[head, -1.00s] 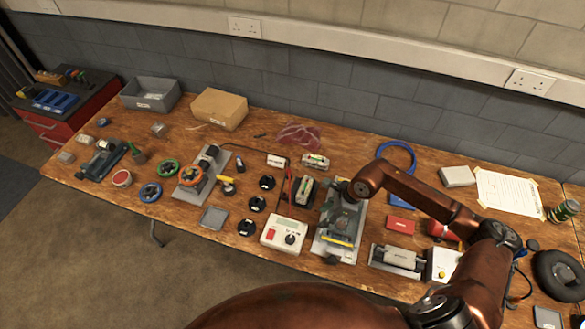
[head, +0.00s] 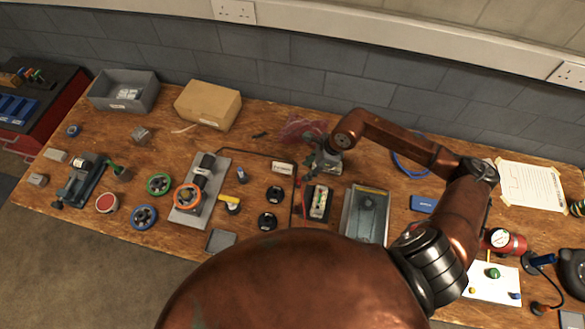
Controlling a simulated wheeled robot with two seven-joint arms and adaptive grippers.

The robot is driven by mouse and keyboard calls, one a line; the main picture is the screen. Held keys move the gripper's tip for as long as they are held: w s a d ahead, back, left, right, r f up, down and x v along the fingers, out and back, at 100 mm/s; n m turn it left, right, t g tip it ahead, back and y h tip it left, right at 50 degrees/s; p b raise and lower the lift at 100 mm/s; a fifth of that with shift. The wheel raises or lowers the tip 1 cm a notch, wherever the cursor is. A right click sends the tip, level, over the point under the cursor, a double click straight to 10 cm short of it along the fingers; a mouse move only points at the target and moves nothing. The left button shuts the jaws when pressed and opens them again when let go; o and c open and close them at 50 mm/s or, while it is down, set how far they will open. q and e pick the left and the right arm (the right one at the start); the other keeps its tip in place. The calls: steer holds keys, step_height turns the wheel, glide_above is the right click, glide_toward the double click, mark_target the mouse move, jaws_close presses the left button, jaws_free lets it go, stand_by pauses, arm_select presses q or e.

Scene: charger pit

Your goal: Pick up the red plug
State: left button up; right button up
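I cannot make out the red plug for certain. A thin red piece (head: 306,198) shows just left of a pale block with green on it (head: 320,203), near the middle of the bench; it is too small to tell what it is. My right gripper (head: 321,168) points down over the bench just above that block in the head view, in front of a clear reddish bag (head: 300,128). Its fingers are small and dark, and I cannot tell whether they are open or hold anything. My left gripper is not in view.
The wooden bench (head: 255,112) is crowded. A grey tray (head: 368,215) lies right of the block, a blue box (head: 423,204) beyond it. An orange ring (head: 187,197) and black round pieces (head: 268,221) lie left. A cardboard box (head: 208,104) and grey bin (head: 124,91) stand behind.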

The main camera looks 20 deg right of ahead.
mark_target(300, 179)
steer(key=f, duration=0.1)
steer(key=a+f, duration=0.1)
steer(key=f, duration=0.1)
steer(key=shift+s+a, duration=0.2)
steer(key=x, duration=0.3)
steer(key=shift+w, duration=0.15)
steer(key=shift+a+f, duration=0.1)
steer(key=shift+f, duration=0.3)
steer(key=c, duration=0.9)
steer(key=shift+r, duration=0.1)
jaws_close()
steer(key=shift+r, duration=0.45)
step_height(300, 179, up, 2)
steer(key=shift+r, duration=0.2)
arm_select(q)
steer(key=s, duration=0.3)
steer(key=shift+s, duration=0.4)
arm_select(e)
steer(key=s+d+r, duration=0.5)
steer(key=s+r, duration=0.4)
steer(key=s, duration=0.4)
steer(key=shift+d+r, duration=0.2)
steer(key=shift+r, duration=0.15)
